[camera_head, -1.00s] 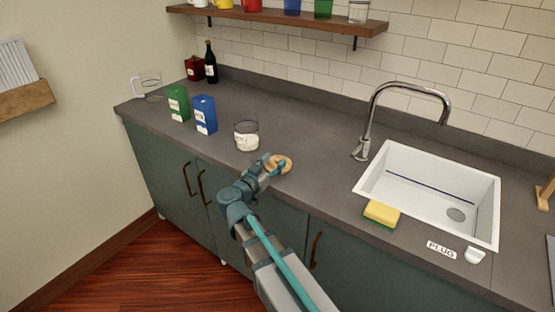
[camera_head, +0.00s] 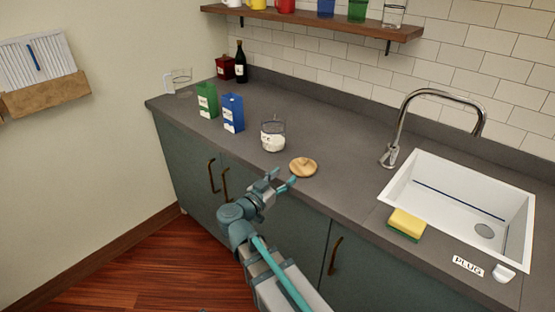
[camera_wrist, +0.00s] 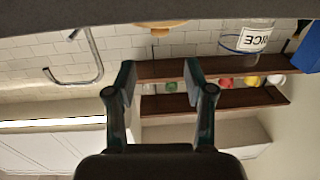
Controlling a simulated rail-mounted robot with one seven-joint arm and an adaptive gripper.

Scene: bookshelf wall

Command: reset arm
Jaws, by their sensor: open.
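My gripper (camera_head: 281,183) is open and empty at the front edge of the counter in the head view. A round wooden lid (camera_head: 303,167) with a knob lies flat on the counter just beyond the fingertips, apart from them. A glass jar (camera_head: 273,136) with white contents stands behind the lid, its top uncovered. In the wrist view, the picture is upside down; my open fingers (camera_wrist: 159,85) have nothing between them. The jar (camera_wrist: 248,40) shows there at the upper right with a label reading RICE, and part of the lid (camera_wrist: 160,27) shows at the top edge.
A blue box (camera_head: 232,113), a green box (camera_head: 207,100), a dark bottle (camera_head: 240,62) and a glass mug (camera_head: 180,80) stand at the left. A shelf (camera_head: 320,21) holds mugs above.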

